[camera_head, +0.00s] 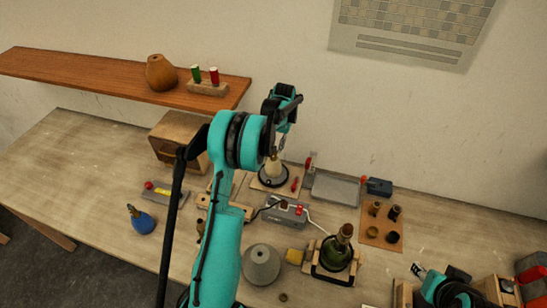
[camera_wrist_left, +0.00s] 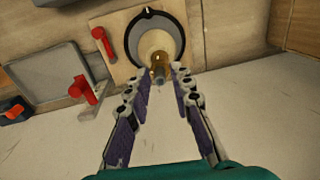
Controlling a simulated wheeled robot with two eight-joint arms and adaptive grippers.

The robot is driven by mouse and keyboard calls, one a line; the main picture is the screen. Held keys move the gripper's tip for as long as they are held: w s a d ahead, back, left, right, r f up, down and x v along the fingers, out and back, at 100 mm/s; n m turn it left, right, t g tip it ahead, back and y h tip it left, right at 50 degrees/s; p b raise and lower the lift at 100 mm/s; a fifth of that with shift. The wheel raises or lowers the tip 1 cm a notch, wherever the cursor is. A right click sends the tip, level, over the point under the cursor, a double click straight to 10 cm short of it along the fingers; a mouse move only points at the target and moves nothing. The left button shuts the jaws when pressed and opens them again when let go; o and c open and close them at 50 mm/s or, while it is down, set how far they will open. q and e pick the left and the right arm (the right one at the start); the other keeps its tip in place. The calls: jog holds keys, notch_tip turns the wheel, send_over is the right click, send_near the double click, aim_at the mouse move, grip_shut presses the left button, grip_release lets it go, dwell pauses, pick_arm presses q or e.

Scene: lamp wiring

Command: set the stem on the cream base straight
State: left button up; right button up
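The cream base (camera_head: 273,177) stands on a wooden board at the back middle of the bench. It also shows in the left wrist view (camera_wrist_left: 158,43), inside a black ring. The brass stem (camera_wrist_left: 160,66) rises from it and looks slightly off the base's centre; its exact tilt is hard to tell. My left gripper (camera_wrist_left: 160,73) has its fingertips on either side of the stem, with small gaps visible, so it looks open. In the head view my left gripper (camera_head: 281,148) is above the base, partly hidden by its wrist. My right gripper (camera_head: 419,270) is at the lower right, its fingers unclear.
A red lever (camera_wrist_left: 82,88) stands beside the base, near a grey tray (camera_head: 335,189). A grey box (camera_head: 283,215) with wires is in front. A green bottle (camera_head: 337,250) sits in a wooden cradle. A wooden shelf (camera_head: 100,73) is on the wall at left.

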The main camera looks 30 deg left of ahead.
pick_arm(q)
jog(key=shift+s+a+r, duration=0.1)
jog(key=shift+s+a, duration=0.05)
jog(key=shift+a, duration=0.4)
dwell(1.4)
jog(key=shift+d+b, duration=0.1)
jog(key=shift+b, duration=0.2)
dwell(0.6)
jog(key=shift+r+p, duration=1.45)
jog(key=shift+r, duration=1.6)
jog(key=shift+d, duration=0.1)
